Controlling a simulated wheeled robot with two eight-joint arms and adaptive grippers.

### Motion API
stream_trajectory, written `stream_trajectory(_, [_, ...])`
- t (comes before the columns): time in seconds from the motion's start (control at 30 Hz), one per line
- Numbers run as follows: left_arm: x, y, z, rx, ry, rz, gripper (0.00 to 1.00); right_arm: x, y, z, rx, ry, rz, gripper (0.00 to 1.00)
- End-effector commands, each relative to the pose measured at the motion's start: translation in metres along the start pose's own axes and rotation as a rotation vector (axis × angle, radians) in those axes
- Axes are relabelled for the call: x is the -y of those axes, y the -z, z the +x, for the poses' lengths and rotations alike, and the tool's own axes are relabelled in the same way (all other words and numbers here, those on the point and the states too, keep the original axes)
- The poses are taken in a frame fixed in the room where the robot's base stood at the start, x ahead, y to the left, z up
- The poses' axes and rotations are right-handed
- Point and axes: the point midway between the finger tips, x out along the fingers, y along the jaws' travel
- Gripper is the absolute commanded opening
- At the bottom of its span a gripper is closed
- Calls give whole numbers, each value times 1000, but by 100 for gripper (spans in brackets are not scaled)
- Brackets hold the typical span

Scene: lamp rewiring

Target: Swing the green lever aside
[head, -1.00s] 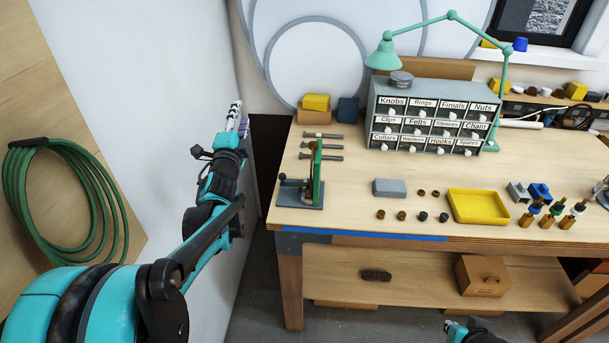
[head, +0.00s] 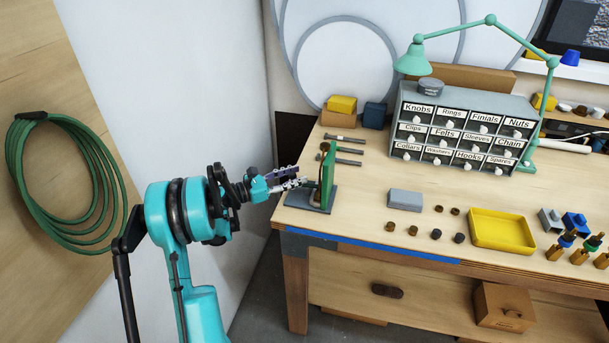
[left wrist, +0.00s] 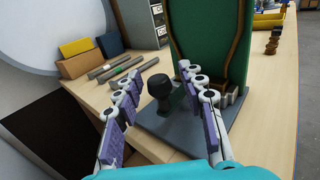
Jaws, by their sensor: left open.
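A tall green upright piece (head: 328,172) with a brass-coloured edge stands on a dark grey base plate (head: 322,205) at the bench's left end. In the left wrist view, the green piece (left wrist: 208,38) fills the upper middle, and a black knob (left wrist: 159,87) on a short stem sticks out toward me. I see no separately marked lever. My left gripper (head: 300,182) is at the left side of this fixture. In the left wrist view, its fingers (left wrist: 160,74) are open, one on each side of the knob. I cannot tell if they touch it. My right gripper is out of view.
Several metal bolts (head: 341,150) lie behind the fixture. A grey block (head: 405,199), small round parts and a yellow tray (head: 500,230) are to its right. A labelled drawer cabinet (head: 462,128) and a green lamp (head: 412,62) stand at the back.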

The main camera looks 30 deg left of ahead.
Motion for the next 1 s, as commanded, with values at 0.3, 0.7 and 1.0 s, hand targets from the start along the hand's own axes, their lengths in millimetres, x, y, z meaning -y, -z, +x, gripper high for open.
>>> stream_trajectory(0.3, [0,0,32,1,-1,-1,40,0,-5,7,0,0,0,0])
stream_trajectory(0.7, [0,-1,33,1,-2,-2,1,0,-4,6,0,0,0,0])
stream_trajectory(1.0, [0,-1,33,2,-1,-2,0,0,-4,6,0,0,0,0])
